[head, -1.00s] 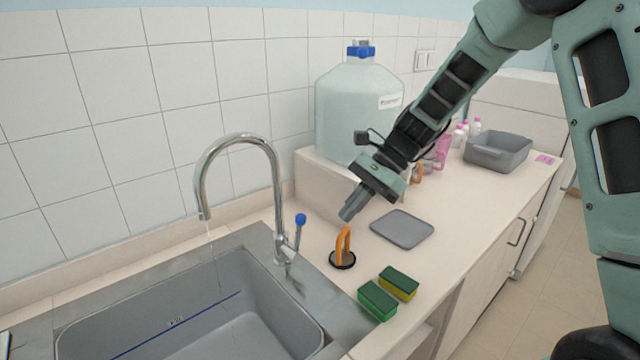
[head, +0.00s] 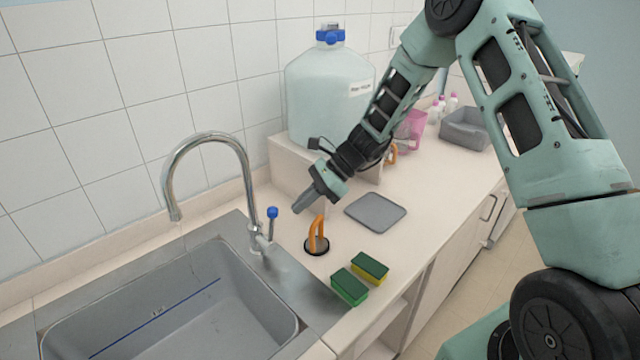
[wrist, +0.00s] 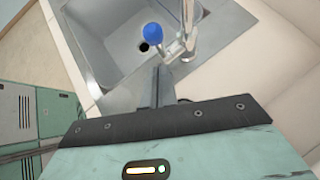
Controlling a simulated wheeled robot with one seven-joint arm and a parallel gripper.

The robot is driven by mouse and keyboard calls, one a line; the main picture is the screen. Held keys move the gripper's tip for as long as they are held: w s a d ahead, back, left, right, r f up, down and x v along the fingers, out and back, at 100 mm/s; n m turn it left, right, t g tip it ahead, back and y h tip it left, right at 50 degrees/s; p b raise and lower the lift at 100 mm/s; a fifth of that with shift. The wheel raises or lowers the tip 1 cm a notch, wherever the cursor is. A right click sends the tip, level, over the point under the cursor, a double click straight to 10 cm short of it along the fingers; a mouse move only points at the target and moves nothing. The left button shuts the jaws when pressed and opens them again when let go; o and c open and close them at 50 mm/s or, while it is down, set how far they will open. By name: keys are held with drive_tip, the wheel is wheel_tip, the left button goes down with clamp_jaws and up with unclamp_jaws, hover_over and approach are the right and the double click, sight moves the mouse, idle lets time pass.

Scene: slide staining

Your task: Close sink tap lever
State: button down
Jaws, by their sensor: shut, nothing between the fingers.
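The sink tap (head: 240,165) is a tall chrome gooseneck at the back right of the grey sink (head: 160,310). Its lever (head: 272,213) stands up on the tap's right side and ends in a blue knob. In the wrist view the blue knob (wrist: 154,34) shows just beyond my fingertips, with the tap body (wrist: 188,40) to its right. My gripper (head: 297,211) is shut and empty, a short gap to the right of the blue knob. It also shows in the wrist view (wrist: 160,72).
An orange hook on a black base (head: 317,240) stands just right of the tap. Two green-yellow sponges (head: 350,287) lie by the sink's right edge. A grey mat (head: 375,212) lies farther right. A large water carboy (head: 325,100) stands on a raised block behind.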

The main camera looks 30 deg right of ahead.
sight(276, 212)
drive_tip(key=shift+w+a+r+p, duration=0.1)
drive_tip(key=shift+a+p, duration=0.1)
drive_tip(key=shift+a, duration=0.5)
drive_tip(key=shift+w+a+r+p, duration=0.1)
drive_tip(key=shift+a+p, duration=0.1)
drive_tip(key=shift+a, duration=0.45)
drive_tip(key=shift+s+a, duration=0.1)
drive_tip(key=shift+s+a+r, duration=0.15)
drive_tip(key=shift+a+r, duration=0.05)
drive_tip(key=shift+a, duration=0.25)
drive_tip(key=shift+s+a+r, duration=0.1)
drive_tip(key=shift+a+r, duration=0.05)
drive_tip(key=shift+a, duration=0.25)
